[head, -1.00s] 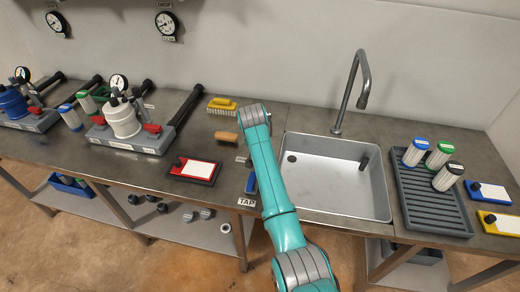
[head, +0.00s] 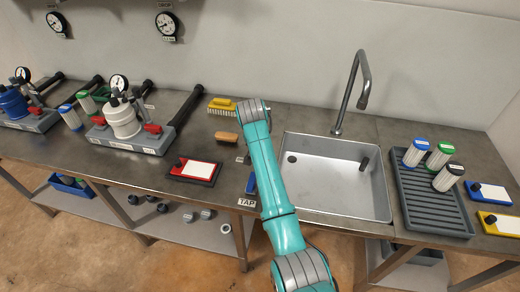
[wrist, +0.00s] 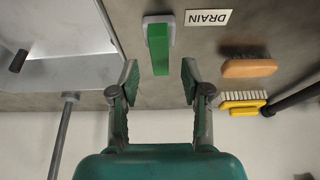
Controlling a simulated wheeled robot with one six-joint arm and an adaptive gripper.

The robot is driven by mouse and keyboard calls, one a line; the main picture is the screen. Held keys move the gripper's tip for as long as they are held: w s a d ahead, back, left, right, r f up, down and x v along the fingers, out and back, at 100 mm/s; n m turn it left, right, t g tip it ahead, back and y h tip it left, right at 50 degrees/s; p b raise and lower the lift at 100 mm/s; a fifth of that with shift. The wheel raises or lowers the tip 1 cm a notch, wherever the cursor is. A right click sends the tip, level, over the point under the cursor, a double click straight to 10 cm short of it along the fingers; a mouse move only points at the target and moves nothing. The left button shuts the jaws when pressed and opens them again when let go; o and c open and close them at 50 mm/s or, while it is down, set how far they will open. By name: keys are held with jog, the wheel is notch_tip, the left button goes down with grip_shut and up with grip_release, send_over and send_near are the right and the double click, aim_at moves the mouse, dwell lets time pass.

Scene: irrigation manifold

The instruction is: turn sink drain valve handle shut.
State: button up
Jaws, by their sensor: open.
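The drain valve handle (wrist: 158,48) is a green lever on a grey base, beside a white DRAIN label (wrist: 208,18) in the wrist view. It points toward my gripper. My gripper (wrist: 160,80) is open and empty. Its two fingertips are spread either side of the lever's near end, with gaps on both sides; whether they are level with it in height I cannot tell. In the head view my arm hides the green handle, and my gripper's fingers do not show there.
The sink (head: 335,180) with its tall faucet (head: 358,85) is right of my arm. A blue handle (head: 251,183) stands by the TAP label (head: 246,202). A wooden brush (wrist: 250,67) and a yellow brush (wrist: 242,100) lie near the drain handle. A drying rack (head: 425,200) stands further right.

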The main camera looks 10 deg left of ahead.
jog(key=v, duration=0.9)
